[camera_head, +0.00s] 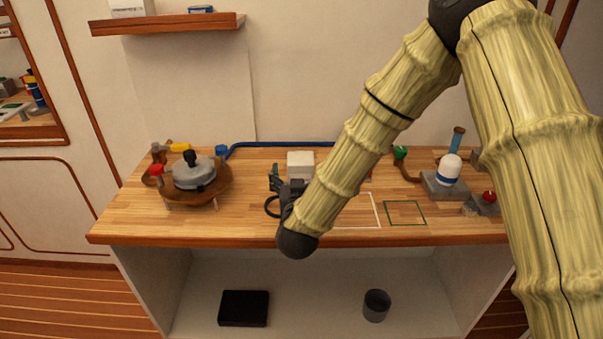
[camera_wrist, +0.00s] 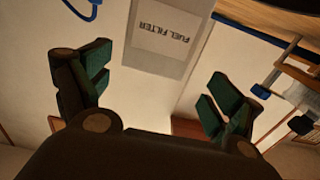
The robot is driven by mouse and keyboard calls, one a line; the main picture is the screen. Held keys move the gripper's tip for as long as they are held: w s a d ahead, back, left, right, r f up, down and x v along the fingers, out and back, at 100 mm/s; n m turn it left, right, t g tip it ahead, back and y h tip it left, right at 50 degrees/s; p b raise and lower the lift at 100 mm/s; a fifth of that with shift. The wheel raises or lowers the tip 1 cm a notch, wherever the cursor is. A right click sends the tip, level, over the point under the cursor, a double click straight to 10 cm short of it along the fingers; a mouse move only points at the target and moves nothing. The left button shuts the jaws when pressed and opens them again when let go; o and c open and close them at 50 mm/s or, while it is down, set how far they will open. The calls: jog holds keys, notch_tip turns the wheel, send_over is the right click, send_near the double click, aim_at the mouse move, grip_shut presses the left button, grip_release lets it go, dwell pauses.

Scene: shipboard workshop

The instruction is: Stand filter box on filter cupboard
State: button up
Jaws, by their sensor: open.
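The filter box (camera_head: 300,165) is a pale block standing on the wooden bench top, just behind my gripper. In the wrist view the box (camera_wrist: 158,62) is grey with a white "FUEL FILTER" label, which appears upside down at the top. My gripper (camera_head: 284,180) is low over the middle of the bench. Its green-padded fingers (camera_wrist: 155,88) are spread wide, with nothing between them. The box lies beyond the fingertips, apart from them as far as I can see. I cannot tell which furniture is the filter cupboard.
The bench (camera_head: 250,226) holds a round grey-lidded device (camera_head: 194,173) at left and a white-and-blue filter unit (camera_head: 449,171) at right. Green (camera_head: 405,224) and white outlines mark the top. A wall shelf (camera_head: 168,25) hangs upper left. A black block (camera_head: 244,308) and grey cup (camera_head: 376,306) lie below.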

aim_at(301, 161)
jog(key=shift+w, duration=0.65)
jog(key=w, duration=0.3)
jog(key=w+d, duration=0.1)
jog(key=shift+w+f+p, duration=0.2)
jog(key=shift+f+p, duration=0.15)
jog(key=shift+w+a, duration=0.1)
jog(key=shift+w, duration=0.3)
jog(key=c, duration=1.4)
jog(key=shift+o, duration=0.2)
jog(key=shift+r, duration=0.1)
